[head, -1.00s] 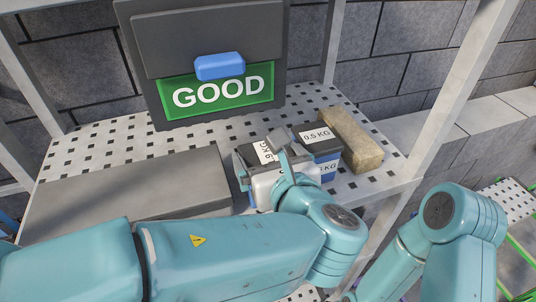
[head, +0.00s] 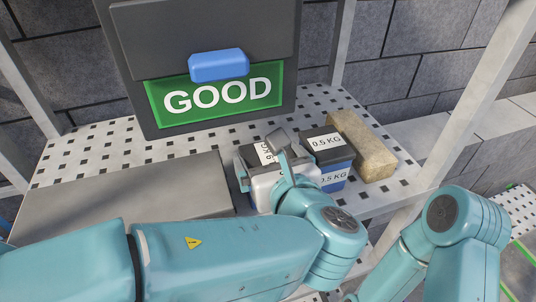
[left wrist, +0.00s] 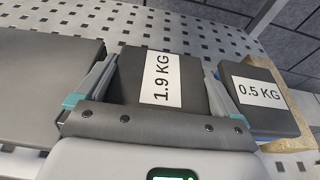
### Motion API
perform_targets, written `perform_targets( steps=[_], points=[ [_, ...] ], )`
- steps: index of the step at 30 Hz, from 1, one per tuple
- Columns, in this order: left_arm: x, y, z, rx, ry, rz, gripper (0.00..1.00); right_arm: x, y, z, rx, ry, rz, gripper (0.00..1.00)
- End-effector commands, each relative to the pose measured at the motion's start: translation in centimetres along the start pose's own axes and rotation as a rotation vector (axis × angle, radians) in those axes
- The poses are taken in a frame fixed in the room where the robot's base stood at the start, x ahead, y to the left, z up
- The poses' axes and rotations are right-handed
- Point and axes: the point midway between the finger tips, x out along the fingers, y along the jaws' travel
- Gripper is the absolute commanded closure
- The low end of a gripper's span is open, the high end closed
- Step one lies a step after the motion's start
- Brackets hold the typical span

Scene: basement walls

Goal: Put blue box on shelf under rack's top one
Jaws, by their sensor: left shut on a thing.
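My left gripper (head: 262,172) is shut on a dark-topped box labelled 1.9 KG, with one finger on each side of it. The 1.9 KG box (left wrist: 160,82) shows clearly between the fingers in the left wrist view, where its lid is dark grey; little of its side shows. To its right, apart from the gripper, stands a box with a dark lid, a blue body and 0.5 KG labels (head: 328,143). The perforated grey rack shelf (head: 95,150) lies below them. I cannot tell whether the held box touches the shelf. My right gripper is out of view.
A tan block (head: 360,146) stands right of the 0.5 KG box. A wide grey slab (head: 120,196) lies left of the held box. Behind stands a dark panel with a green GOOD sign (head: 217,95) and blue bar (head: 218,65). Rack posts (head: 490,85) rise at the sides.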

Motion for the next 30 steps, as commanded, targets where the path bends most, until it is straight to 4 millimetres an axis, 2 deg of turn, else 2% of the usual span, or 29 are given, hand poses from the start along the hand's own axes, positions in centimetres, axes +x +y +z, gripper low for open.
perform_targets(
  steps=[2,3,11,13,17,24,30],
  points=[
    [0.0,0.0,0.1,-0.005,-0.008,-0.001,0.9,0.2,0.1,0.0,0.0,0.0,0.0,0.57],
    [0.1,0.1,-0.2,0.0,0.001,0.001,0.0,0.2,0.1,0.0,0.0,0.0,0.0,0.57],
    [0.1,0.1,0.2,-0.001,0.0,0.001,0.0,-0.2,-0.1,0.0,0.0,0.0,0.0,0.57],
    [-0.4,0.0,0.1,-0.001,-0.001,-0.002,0.0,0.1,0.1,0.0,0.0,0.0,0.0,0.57],
    [-2.8,-0.1,0.0,-0.002,-0.001,-0.005,0.0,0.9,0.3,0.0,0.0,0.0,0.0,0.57],
    [-8.5,-0.1,0.0,-0.002,-0.002,-0.004,0.0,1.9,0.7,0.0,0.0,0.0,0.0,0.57],
    [-11.2,-0.1,0.1,0.0,-0.001,-0.002,0.0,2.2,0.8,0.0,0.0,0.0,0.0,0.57]
  ],
)
